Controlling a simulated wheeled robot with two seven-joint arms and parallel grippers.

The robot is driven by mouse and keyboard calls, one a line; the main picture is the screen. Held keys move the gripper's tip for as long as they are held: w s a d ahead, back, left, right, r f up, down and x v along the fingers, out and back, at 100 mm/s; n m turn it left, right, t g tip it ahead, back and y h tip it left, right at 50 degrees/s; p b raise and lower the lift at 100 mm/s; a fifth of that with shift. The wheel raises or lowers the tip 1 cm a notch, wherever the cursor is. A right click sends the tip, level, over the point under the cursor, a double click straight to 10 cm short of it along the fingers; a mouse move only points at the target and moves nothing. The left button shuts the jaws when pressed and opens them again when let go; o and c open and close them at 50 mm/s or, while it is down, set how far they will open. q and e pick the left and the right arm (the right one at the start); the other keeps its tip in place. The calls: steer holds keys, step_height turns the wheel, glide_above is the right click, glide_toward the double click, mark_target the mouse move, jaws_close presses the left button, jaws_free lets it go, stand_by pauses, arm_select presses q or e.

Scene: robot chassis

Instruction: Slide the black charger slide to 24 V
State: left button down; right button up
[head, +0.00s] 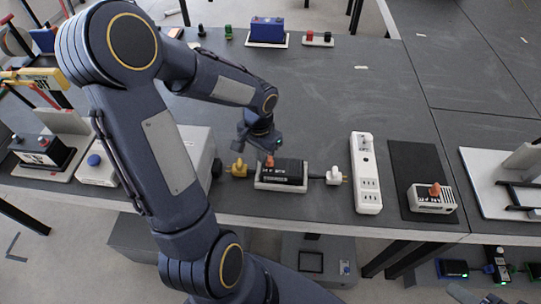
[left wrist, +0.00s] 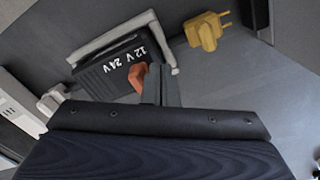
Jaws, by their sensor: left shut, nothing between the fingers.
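The black charger (head: 284,179) lies in a white holder (head: 258,184) near the table's front edge. It also shows in the left wrist view (left wrist: 104,84), with white 12 V and 24 V marks on its top. Its orange slide knob (left wrist: 138,77) stands up beside these marks; I cannot tell which mark it lines up with. My left gripper (left wrist: 160,84) is shut and empty, its fingertips close beside the knob; whether they touch is unclear. In the head view the left gripper (head: 268,152) is over the charger's back left part.
A yellow plug (head: 239,168) lies left of the charger and a white plug (head: 335,176) right of it. A white power strip (head: 367,190) and a small white device (head: 431,200) stand further right. A grey box (head: 196,150) stands left.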

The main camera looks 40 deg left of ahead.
arm_select(q)
steer(key=shift+f+b, duration=0.75)
steer(key=shift+f, duration=0.25)
steer(key=shift+s+f, duration=0.1)
steer(key=shift+d, duration=0.3)
steer(key=shift+s+a+f, duration=0.1)
steer(key=shift+s+a, duration=0.15)
steer(key=shift+a, duration=0.2)
steer(key=shift+a+r+p, duration=0.2)
steer(key=shift+r+p, duration=0.55)
steer(key=shift+r, duration=0.2)
steer(key=r+p, duration=0.4)
steer(key=r, duration=0.1)
steer(key=shift+w+r, duration=0.2)
steer(key=shift+r, duration=0.05)
